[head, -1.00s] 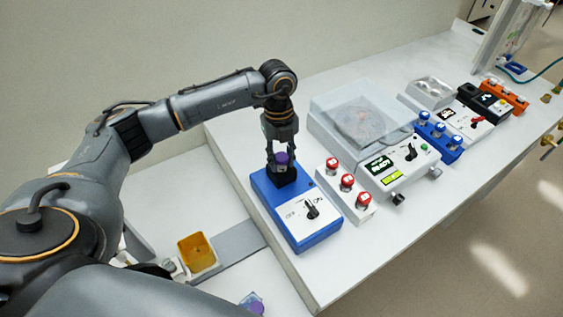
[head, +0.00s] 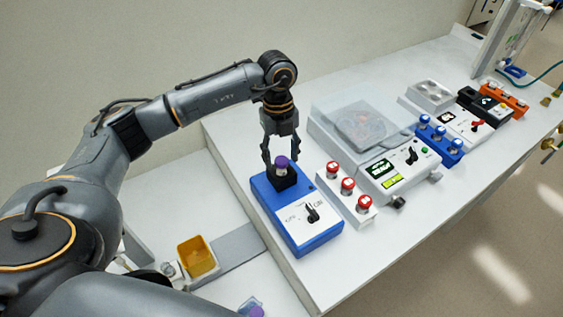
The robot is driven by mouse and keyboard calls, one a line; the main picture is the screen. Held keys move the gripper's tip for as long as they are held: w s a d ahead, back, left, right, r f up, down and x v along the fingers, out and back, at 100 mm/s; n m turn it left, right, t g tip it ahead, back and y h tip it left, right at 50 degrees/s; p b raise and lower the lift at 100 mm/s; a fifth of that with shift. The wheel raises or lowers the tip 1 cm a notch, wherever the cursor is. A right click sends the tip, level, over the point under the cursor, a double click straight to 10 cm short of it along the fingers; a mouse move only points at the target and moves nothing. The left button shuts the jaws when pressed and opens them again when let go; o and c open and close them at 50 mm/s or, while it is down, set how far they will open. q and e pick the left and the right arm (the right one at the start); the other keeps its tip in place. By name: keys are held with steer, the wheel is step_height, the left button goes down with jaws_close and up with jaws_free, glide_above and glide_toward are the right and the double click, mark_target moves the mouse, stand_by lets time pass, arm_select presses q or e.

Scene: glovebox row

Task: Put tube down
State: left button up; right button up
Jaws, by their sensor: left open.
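A tube with a purple cap (head: 282,161) stands upright in the black holder (head: 284,178) on top of a blue device (head: 298,214) with a white dial panel. My left gripper (head: 281,159) is open, its fingers spread to either side of the cap and pointing down. The gripper's palm is above the tube, with a gap between palm and cap. The lower part of the tube is hidden in the black holder. My right gripper is not in view.
Right of the blue device stands a white rack with red-capped tubes (head: 347,184). Beyond it are a clear-lidded machine (head: 367,130) and a blue rack with blue-capped tubes (head: 440,136). A yellow container (head: 196,257) sits at lower left. The bench's front strip is clear.

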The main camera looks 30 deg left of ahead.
arm_select(q)
step_height(320, 180, up, 10)
steer(key=b, duration=0.2)
steer(key=shift+w+a+f+b, duration=0.15)
steer(key=shift+w+a+b, duration=0.2)
steer(key=shift+w+a, duration=0.1)
